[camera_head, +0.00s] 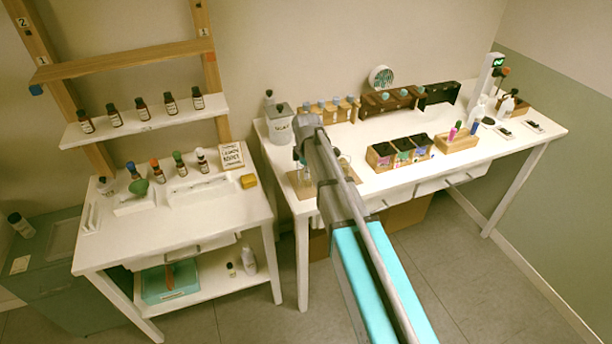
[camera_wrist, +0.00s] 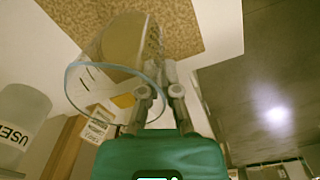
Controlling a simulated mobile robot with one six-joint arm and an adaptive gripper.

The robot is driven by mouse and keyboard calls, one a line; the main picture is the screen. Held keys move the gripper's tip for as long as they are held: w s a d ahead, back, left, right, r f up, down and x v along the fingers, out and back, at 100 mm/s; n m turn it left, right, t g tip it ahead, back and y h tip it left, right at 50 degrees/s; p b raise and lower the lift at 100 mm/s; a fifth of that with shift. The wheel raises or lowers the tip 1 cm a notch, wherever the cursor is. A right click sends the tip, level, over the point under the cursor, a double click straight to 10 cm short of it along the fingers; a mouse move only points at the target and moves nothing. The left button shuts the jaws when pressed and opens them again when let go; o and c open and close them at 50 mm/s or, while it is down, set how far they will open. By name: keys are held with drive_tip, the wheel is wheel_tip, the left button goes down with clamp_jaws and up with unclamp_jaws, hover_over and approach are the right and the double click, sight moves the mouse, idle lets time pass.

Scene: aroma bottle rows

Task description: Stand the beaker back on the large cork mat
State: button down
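The large cork mat (camera_wrist: 185,18) lies on the white table at the top of the wrist view. In the head view, part of the cork mat (camera_head: 299,191) shows left of my arm. The clear glass beaker (camera_wrist: 98,66) has a bluish rim and an amber-looking lower part, and appears over the mat's near edge. My gripper (camera_wrist: 162,72) is closed at the beaker's right wall, one finger seemingly inside the rim and the other outside. I cannot tell whether its base touches the mat. In the head view my arm hides most of this.
A lidded jar labelled USED (camera_wrist: 22,112) stands left of the beaker. Bottle racks (camera_head: 332,112) and small boxes (camera_head: 400,152) fill the table's middle and back. The table's front edge drops to the floor (camera_wrist: 262,105) on the right of the wrist view.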

drive_tip(key=shift+f, duration=0.2)
drive_tip(key=c, duration=0.8)
unclamp_jaws()
drive_tip(key=shift+r, duration=0.25)
wheel_tip(320, 180, up, 12)
drive_tip(key=p, duration=1.2)
drive_tip(key=shift+s, duration=0.1)
